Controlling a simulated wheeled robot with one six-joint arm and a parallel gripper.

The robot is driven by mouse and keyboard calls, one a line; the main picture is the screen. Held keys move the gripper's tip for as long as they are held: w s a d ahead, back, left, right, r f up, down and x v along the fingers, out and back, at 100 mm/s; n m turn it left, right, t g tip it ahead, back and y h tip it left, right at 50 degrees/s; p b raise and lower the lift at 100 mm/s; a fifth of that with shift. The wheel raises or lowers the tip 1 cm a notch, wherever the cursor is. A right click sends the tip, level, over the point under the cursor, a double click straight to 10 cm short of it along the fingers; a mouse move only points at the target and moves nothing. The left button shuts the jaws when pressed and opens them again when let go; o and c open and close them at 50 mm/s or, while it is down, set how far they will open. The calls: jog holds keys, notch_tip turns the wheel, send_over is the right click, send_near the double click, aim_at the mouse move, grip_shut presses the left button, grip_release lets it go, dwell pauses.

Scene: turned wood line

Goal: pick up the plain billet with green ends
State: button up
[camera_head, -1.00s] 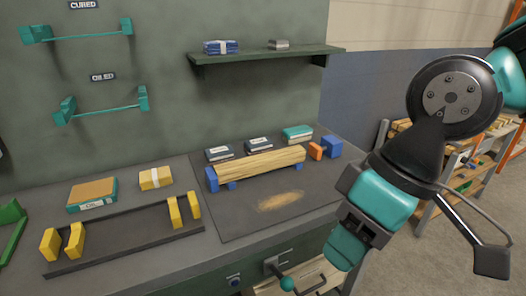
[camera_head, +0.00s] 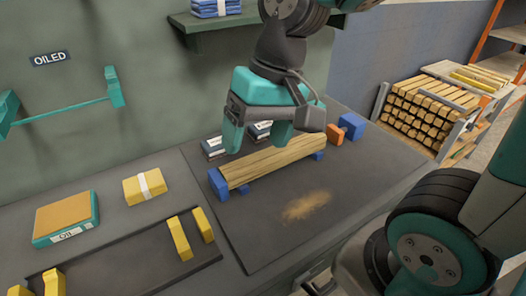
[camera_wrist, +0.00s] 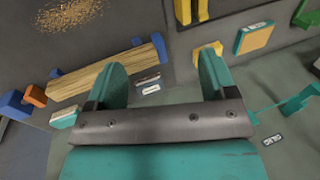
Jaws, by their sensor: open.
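A plain pale wood billet (camera_head: 275,160) lies across low blue supports on the bench's dark mat, and it also shows left of the fingers in the wrist view (camera_wrist: 85,80). I see no green on its ends; the left end is against a blue block (camera_head: 217,182). My gripper (camera_head: 258,145) is open and empty, with teal fingers pointing down above and behind the billet. In the wrist view its fingers (camera_wrist: 163,70) are apart with nothing between them. Its height above the billet is hard to tell.
An orange block (camera_head: 335,134) and blue block (camera_head: 352,125) stand past the billet's right end. Dark boxes (camera_head: 214,147) lie behind it. A black tray with yellow supports (camera_head: 180,238) is at front left. A rack of stacked billets (camera_head: 420,115) stands at right.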

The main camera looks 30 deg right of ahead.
jog(key=w+d+m+h, duration=0.1)
jog(key=w+d+m, duration=0.6)
jog(key=m, duration=1.1)
send_near(277, 153)
jog(key=shift+h, duration=0.4)
jog(key=f, duration=0.3)
jog(key=f+p, duration=0.1)
jog(key=f, duration=0.1)
jog(key=shift+w, duration=0.4)
jog(key=shift+w+a+f+p, duration=0.1)
jog(key=shift+a+f+p, duration=0.1)
jog(key=shift+f, duration=0.8)
jog(key=shift+w+a+f+p, duration=0.1)
jog(key=shift+a+f, duration=0.1)
jog(key=shift+f, duration=0.8)
jog(key=shift+a+f+p, duration=0.15)
jog(key=shift+a+f, duration=0.05)
jog(key=shift+f, duration=0.8)
jog(key=c, duration=1.3)
